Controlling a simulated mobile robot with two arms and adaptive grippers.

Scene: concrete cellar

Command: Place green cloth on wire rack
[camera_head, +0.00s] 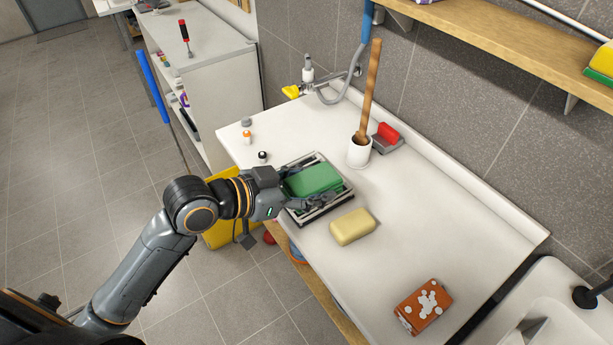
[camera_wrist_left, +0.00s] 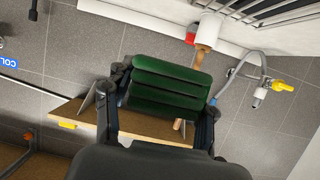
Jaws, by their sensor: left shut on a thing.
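The green cloth (camera_head: 312,178) is a folded block held between the fingers of my left gripper (camera_head: 319,184). In the left wrist view the cloth (camera_wrist_left: 168,88) spans the gap between both fingers, with ribbed folds. The wire rack (camera_head: 331,206) is a dark-framed rectangle on the white counter. In the head view the cloth and gripper overlap the rack and hide much of it. In the left wrist view the rack's bars (camera_wrist_left: 290,12) show at the top right, apart from the cloth. My right gripper is in neither view.
A yellow block (camera_head: 352,227) lies just right of the rack on the counter (camera_head: 420,205). Behind stand a white cup with a wooden handle (camera_head: 360,151) and a red-topped brush (camera_head: 387,135). Small bottles (camera_head: 247,136) stand left of the rack. An orange box (camera_head: 423,306) lies front right.

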